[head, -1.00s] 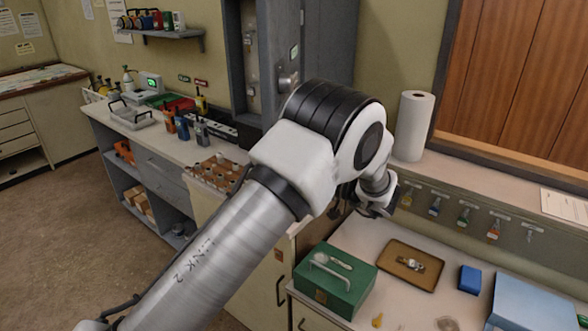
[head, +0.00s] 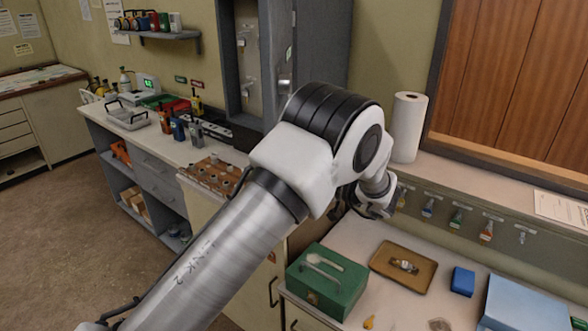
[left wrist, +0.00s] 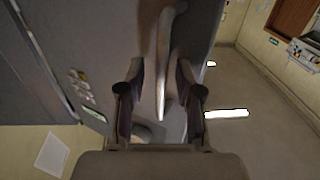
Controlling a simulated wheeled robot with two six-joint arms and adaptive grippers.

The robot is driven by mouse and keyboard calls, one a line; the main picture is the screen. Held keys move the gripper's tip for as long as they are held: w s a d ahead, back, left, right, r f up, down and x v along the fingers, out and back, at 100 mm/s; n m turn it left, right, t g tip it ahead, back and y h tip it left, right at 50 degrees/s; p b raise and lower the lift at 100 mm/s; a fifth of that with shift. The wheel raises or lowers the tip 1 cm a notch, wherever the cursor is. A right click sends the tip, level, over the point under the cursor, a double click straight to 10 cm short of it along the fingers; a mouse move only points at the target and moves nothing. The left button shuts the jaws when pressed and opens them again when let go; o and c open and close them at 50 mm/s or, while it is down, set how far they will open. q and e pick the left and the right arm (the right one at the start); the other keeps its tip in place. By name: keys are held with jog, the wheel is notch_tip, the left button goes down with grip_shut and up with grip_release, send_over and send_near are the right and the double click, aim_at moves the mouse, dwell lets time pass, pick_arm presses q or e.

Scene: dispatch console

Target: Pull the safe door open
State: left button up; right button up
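In the left wrist view a grey door-like panel (left wrist: 110,40) fills the upper left, with small labels on it. A pale curved handle (left wrist: 163,75) stands out from it, between the fingers of my left gripper (left wrist: 158,100). The two fingers are apart, one on each side of the handle, with a gap visible on both sides. In the head view the tall grey cabinet (head: 320,50) stands behind my bent left arm, with a silver handle (head: 285,84) on its front. My right gripper is not in view.
A counter at the right holds a green cash box (head: 325,285), a brown tray (head: 404,267) and a blue block (head: 463,281). A paper towel roll (head: 408,127) stands behind. Radios (head: 178,130) stand on the left counter. The floor (head: 60,240) at left is clear.

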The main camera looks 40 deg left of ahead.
pick_arm(q)
jog(key=d, duration=1.2)
jog(key=shift+w, duration=0.3)
